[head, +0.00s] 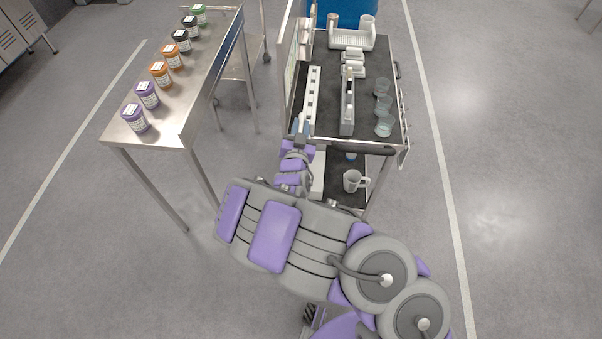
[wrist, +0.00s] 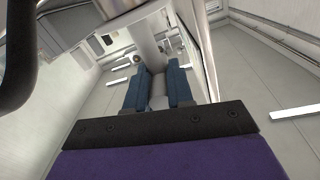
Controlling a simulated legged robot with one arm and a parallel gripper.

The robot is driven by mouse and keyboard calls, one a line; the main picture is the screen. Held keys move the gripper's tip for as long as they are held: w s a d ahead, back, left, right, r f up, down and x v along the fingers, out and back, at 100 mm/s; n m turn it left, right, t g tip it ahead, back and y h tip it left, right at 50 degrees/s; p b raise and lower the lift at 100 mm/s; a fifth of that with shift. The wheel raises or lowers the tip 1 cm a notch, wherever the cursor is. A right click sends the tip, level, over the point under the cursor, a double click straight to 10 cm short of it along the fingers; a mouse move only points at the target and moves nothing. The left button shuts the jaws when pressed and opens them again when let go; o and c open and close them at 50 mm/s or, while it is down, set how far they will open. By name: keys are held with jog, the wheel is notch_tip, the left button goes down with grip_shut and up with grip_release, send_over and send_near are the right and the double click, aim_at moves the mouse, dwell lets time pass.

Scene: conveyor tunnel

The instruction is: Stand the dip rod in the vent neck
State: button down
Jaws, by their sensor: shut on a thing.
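My gripper (wrist: 160,92) is at the lower middle of the wrist view. Its two blue fingers are shut on a pale grey rod-like thing (wrist: 158,90), which looks like the dip rod. A wider pale grey column stands beyond the fingertips; I cannot tell whether it is part of the held thing. In the head view my gripper (head: 301,126) is at the near left corner of the dark-topped cart, by the near end of a white strip with square holes (head: 312,92). The rod cannot be made out there. I cannot identify the vent neck in either view.
The cart top (head: 365,112) bears a narrow grey holder (head: 347,112), several clear glasses (head: 383,104) and a white dish rack (head: 351,39). A white jug (head: 352,181) sits on its lower shelf. A steel table (head: 176,102) with several labelled jars stands at left. Floor is clear at right.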

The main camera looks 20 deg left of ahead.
jog(key=shift+r+p, duration=1.1)
jog(key=shift+r, duration=0.4)
jog(key=shift+r+p, duration=0.75)
jog(key=shift+r, duration=0.75)
notch_tip(320, 180, up, 19)
jog(key=p, duration=0.4)
